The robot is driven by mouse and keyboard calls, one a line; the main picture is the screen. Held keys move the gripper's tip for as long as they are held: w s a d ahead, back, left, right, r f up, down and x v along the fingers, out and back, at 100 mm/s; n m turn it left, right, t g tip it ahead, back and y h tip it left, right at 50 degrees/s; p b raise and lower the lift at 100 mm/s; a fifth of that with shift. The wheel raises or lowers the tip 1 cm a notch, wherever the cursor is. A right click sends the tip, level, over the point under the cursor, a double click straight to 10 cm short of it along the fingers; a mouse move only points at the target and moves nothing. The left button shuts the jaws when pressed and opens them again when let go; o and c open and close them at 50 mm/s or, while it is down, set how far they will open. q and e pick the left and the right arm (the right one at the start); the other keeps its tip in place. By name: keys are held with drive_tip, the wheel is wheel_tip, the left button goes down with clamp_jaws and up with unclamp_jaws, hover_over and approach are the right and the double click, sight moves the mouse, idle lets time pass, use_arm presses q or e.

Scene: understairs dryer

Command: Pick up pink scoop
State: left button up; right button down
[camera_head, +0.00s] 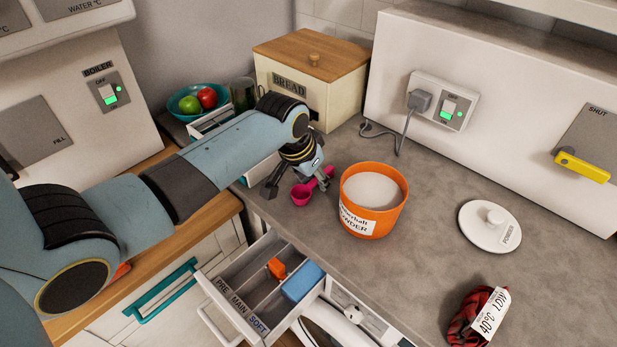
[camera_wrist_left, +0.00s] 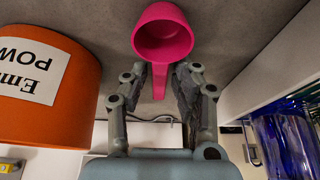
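The pink scoop (camera_head: 302,194) lies on the grey counter beside the orange powder tub (camera_head: 371,212). Its round bowl faces the camera in the left wrist view (camera_wrist_left: 163,38), with the handle running down between my fingers. My left gripper (camera_head: 297,186) is low over the scoop with its fingers spread on either side of the handle; it also shows in the left wrist view (camera_wrist_left: 152,90). There is a clear gap between the left finger and the handle, and the right finger is closer to it. My right gripper is not in view.
The open detergent drawer (camera_head: 228,315) is below the counter's front edge. A white lid (camera_head: 490,227) and a dark red bundle with a label (camera_head: 478,315) lie to the right. A bread box (camera_head: 310,75) and a teal fruit bowl (camera_head: 198,102) stand behind.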

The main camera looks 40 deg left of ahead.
sight(315, 180)
use_arm(q)
clamp_jaws()
drive_tip(key=shift+r, duration=0.1)
wheel_tip(315, 180, up, 10)
drive_tip(key=shift+b, duration=0.3)
